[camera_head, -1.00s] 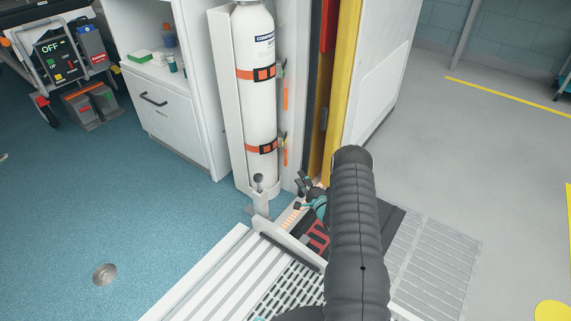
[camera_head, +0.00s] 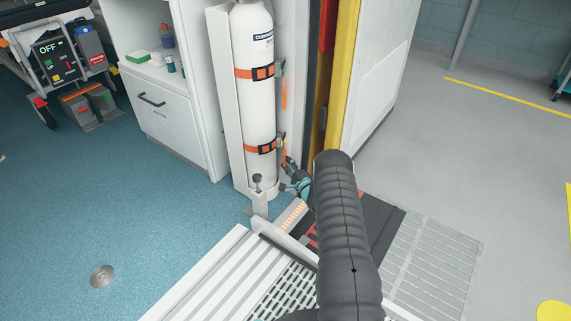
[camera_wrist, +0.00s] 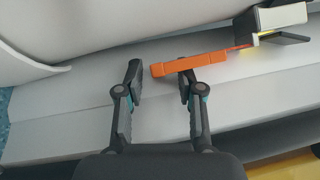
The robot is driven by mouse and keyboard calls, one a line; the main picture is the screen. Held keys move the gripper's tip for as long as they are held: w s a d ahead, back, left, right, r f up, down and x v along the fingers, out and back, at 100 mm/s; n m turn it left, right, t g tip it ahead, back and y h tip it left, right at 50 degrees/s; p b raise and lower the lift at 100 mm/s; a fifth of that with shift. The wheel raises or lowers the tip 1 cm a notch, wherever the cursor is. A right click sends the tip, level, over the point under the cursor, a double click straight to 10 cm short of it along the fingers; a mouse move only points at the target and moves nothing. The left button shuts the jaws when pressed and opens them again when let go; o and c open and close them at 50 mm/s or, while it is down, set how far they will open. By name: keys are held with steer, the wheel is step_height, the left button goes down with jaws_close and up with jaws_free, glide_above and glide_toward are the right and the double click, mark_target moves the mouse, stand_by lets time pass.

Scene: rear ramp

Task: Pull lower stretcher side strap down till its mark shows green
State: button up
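The lower orange strap (camera_head: 252,148) runs around a white cylinder (camera_head: 256,105) in a white upright holder. In the wrist view, its orange tail (camera_wrist: 210,62) sticks out from a white and black buckle (camera_wrist: 280,18). A small red and yellow patch (camera_wrist: 244,45) shows between buckle and tail; I see no clear green there. My gripper (camera_head: 288,163) is beside the cylinder's lower right, close to the tail. In the wrist view my gripper (camera_wrist: 160,72) is open. The tail's free end lies between the fingertips, and the tail overlaps the right fingertip; I cannot tell if they touch.
An upper orange strap (camera_head: 250,72) crosses the cylinder above. A yellow door edge (camera_head: 340,90) stands to the right. A small post with a dark knob (camera_head: 257,180) stands in front of the cylinder. A ramp (camera_head: 235,275) lies below.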

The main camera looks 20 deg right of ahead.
jaws_close()
steer(key=shift+f, duration=1.45)
steer(key=shift+o, duration=0.5)
jaws_free()
steer(key=v, duration=1.2)
steer(key=shift+r, duration=0.1)
